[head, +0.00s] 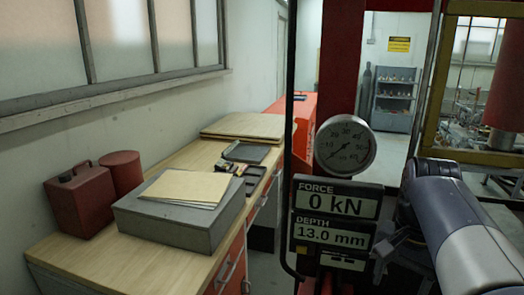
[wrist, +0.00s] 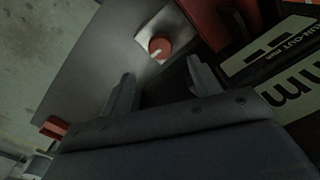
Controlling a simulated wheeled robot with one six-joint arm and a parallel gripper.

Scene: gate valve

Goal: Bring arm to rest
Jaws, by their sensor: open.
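My arm enters the head view at the lower right and reaches up beside the red press column (head: 340,70). A red round knob (wrist: 159,47) on a pale square plate shows just beyond the fingertips. I cannot tell the gap between fingers and knob.
The display panel (head: 335,222) reads 0 kN and 13.0 mm, below a dial gauge (head: 345,147). A wooden workbench (head: 75,240) at left bears a grey box (head: 180,220), a red can (head: 82,202) and boards (head: 243,126). A yellow frame (head: 440,75) stands right.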

